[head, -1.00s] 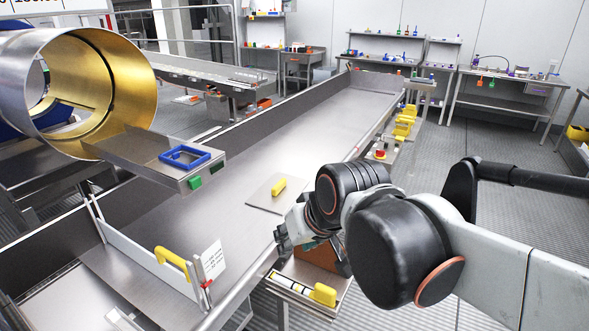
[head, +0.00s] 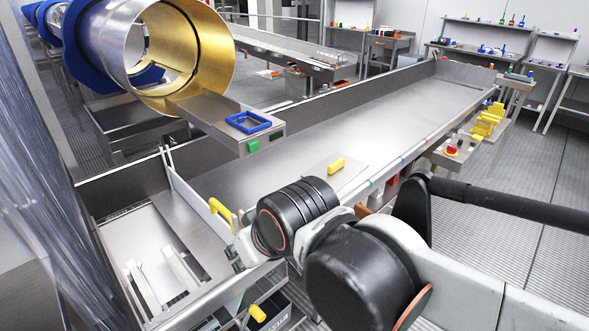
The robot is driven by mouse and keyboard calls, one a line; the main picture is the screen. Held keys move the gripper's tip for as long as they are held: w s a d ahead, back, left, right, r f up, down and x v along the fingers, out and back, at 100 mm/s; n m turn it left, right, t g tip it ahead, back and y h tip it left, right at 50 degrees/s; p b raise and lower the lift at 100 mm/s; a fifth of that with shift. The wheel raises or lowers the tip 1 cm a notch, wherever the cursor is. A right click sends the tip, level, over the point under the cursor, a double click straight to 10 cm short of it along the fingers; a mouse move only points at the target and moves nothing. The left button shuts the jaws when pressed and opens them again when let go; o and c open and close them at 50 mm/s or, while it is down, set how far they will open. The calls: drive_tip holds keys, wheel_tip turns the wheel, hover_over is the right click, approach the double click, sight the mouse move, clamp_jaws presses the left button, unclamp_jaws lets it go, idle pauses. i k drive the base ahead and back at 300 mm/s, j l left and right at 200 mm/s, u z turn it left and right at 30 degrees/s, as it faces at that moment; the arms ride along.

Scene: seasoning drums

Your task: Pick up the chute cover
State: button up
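A flat metal plate with a yellow handle (head: 336,165) lies on the long steel trough; it looks like the chute cover, though I cannot be sure. My arm's black wrist partly hides its near side. A second yellow handle (head: 220,214) sits on an upright white panel across the trough, left of my wrist. My gripper (head: 238,258) is left of and below the plate, near the trough's front edge and close to the panel. It is small and partly hidden by my own arm, so whether its fingers are open or shut is unclear. I see nothing held in it.
A gold-lined drum (head: 190,55) and its small chute with a blue frame (head: 248,122) overhang the trough's back side. The trough (head: 385,125) is bare beyond the plate. A yellow handle (head: 258,313) shows below.

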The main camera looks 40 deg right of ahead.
sight(337, 169)
drive_tip(key=l+u, duration=0.2)
drive_tip(key=l, duration=0.2)
drive_tip(key=l+u, duration=0.2)
drive_tip(key=l, duration=0.2)
drive_tip(key=k+l+u, duration=0.2)
drive_tip(key=l, duration=0.2)
drive_tip(key=l+u, duration=0.2)
drive_tip(key=l, duration=0.2)
drive_tip(key=k+l+u, duration=0.2)
drive_tip(key=l, duration=0.2)
drive_tip(key=l+u, duration=0.2)
drive_tip(key=l, duration=0.15)
